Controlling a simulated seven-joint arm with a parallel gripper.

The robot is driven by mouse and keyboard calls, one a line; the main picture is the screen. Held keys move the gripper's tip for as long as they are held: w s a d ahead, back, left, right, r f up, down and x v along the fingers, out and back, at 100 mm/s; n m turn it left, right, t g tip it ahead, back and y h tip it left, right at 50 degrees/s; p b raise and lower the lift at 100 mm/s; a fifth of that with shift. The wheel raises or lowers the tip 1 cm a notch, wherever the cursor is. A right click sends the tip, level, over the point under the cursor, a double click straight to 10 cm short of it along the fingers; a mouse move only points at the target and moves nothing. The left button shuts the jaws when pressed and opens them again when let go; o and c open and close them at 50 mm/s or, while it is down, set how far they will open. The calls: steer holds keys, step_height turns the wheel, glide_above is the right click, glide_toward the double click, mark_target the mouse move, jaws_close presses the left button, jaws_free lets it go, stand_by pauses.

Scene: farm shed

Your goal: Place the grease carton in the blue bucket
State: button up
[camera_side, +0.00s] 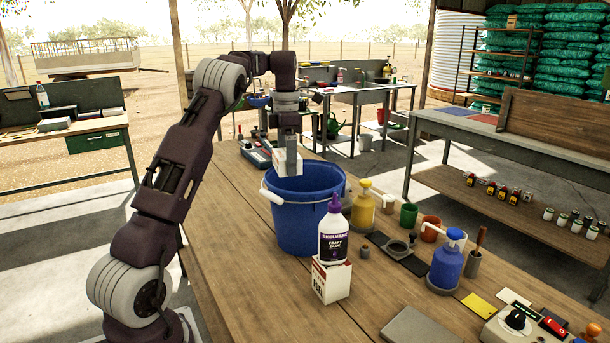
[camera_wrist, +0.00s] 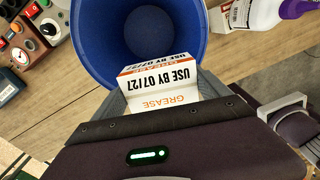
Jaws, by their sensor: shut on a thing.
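The grease carton (camera_wrist: 160,85) is white with an orange band, and its printing reads "GREASE" and "USE BY 07/27" in the wrist view. My gripper (camera_side: 291,165) is shut on it, and the carton (camera_side: 287,161) shows pale between the fingers in the side view. The blue bucket (camera_side: 306,215) stands upright on the wooden bench with its handle folded down at the left. My gripper and the carton are above the bucket's rim. In the wrist view the open bucket (camera_wrist: 103,57) lies beyond the carton, and the part of its inside that shows is empty.
A white glue bottle (camera_side: 333,238) stands on a small carton (camera_side: 331,281) close in front of the bucket. A yellow pump bottle (camera_side: 363,208), cups and a blue pump bottle (camera_side: 446,262) stand to its right. The bench's front left is bare.

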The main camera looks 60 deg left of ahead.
steer(key=w+f+n, duration=0.2)
steer(key=w+n, duration=0.1)
steer(key=shift+a, duration=0.4)
step_height(320, 180, down, 22)
steer(key=shift+f, duration=0.15)
steer(key=shift+f, duration=0.1)
steer(key=o, duration=1.4)
steer(key=shift+o, duration=0.2)
step_height(320, 180, up, 12)
